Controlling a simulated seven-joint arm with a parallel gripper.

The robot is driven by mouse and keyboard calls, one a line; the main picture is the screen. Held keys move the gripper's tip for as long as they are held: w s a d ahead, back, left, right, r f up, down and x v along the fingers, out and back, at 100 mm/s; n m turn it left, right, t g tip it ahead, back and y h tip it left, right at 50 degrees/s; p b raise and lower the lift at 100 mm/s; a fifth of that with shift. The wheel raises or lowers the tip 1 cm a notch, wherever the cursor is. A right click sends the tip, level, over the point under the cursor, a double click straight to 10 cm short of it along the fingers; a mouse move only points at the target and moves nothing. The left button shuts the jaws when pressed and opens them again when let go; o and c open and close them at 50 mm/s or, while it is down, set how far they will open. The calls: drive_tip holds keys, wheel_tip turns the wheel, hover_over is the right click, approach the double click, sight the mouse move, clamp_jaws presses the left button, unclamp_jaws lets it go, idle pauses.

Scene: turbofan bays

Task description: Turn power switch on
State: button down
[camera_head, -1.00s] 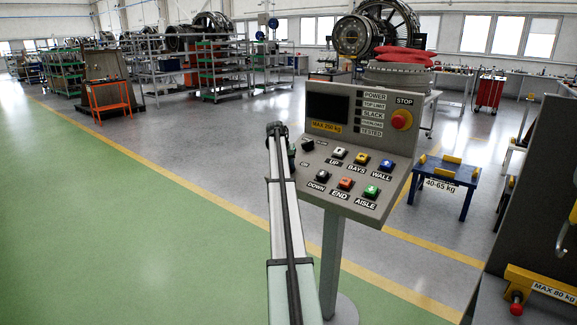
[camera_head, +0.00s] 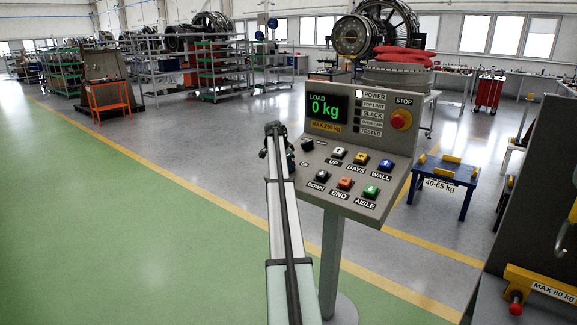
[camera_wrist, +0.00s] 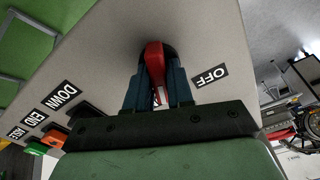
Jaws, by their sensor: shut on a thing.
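The control panel (camera_head: 330,192) stands on a post in the middle of the head view. Its display (camera_head: 326,107) is lit and reads "LOAD 0 kg", and the lamp (camera_head: 358,95) beside "POWER" is white. The power switch has a red lever (camera_wrist: 154,62), seen in the wrist view between the two blue fingers of my gripper (camera_wrist: 158,84). My gripper is shut on this lever. The "OFF" label (camera_wrist: 212,76) is to the right of the lever. In the head view my arm and gripper hide the switch at the panel's left edge.
Several push buttons (camera_head: 345,183) sit close to the right of my gripper on the panel. A red stop button (camera_head: 401,119) is at its upper right. A blue stand (camera_head: 447,178) is further right. Open floor lies to the left.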

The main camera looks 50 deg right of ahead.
drive_tip(key=shift+m, duration=1.2)
drive_tip(key=c, duration=1.1)
unclamp_jaws()
drive_tip(key=shift+r, duration=0.1)
drive_tip(key=v, duration=1.3)
drive_tip(key=shift+a+r, duration=0.2)
drive_tip(key=shift+r, duration=0.05)
